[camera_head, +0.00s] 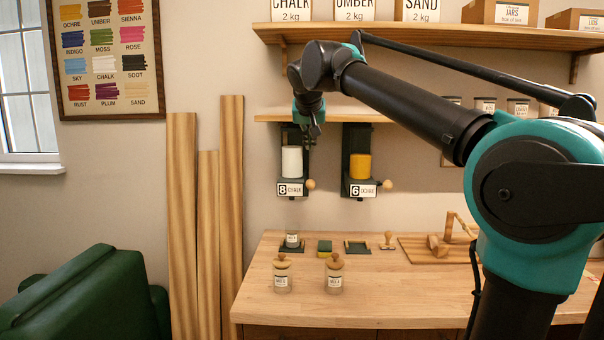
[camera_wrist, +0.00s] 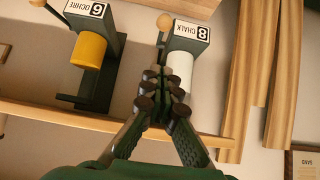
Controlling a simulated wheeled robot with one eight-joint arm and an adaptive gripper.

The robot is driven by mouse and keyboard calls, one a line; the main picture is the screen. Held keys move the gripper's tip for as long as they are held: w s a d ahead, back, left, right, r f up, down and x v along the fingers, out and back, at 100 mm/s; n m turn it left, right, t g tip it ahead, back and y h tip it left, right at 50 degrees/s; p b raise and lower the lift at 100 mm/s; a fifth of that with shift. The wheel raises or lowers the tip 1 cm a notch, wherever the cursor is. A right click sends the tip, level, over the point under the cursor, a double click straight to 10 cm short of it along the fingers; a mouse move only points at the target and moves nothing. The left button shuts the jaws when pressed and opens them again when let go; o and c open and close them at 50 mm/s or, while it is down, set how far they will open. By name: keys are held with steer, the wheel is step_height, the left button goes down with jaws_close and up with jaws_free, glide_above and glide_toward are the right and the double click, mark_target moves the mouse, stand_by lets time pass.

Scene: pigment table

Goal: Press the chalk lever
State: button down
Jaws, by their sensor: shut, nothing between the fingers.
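The chalk dispenser (camera_head: 290,189), labelled 8 CHALK, hangs on the wall below the lower shelf and holds a white cylinder (camera_head: 291,161). Its lever has a round wooden knob (camera_head: 310,184) at the lower right. My gripper (camera_head: 310,143) is shut and empty, at the upper right of the dispenser, above the knob. The wrist view is upside down. There the shut fingertips (camera_wrist: 167,72) overlap the edge of the chalk dispenser (camera_wrist: 188,34), and the knob (camera_wrist: 164,22) shows beyond them. I cannot tell whether the fingers touch the dispenser.
The ochre dispenser (camera_head: 363,189) hangs to the right with its own knob (camera_head: 387,185). A small jar (camera_head: 292,240) stands on the worktop below the chalk dispenser. Two lidded jars (camera_head: 282,275) stand nearer. The lower shelf (camera_head: 268,118) runs close above the dispensers.

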steer(key=shift+a, duration=0.1)
glide_above(309, 183)
step_height(309, 183, down, 7)
steer(key=f, duration=0.4)
steer(key=shift+s, duration=0.35)
steer(key=shift+f, duration=0.1)
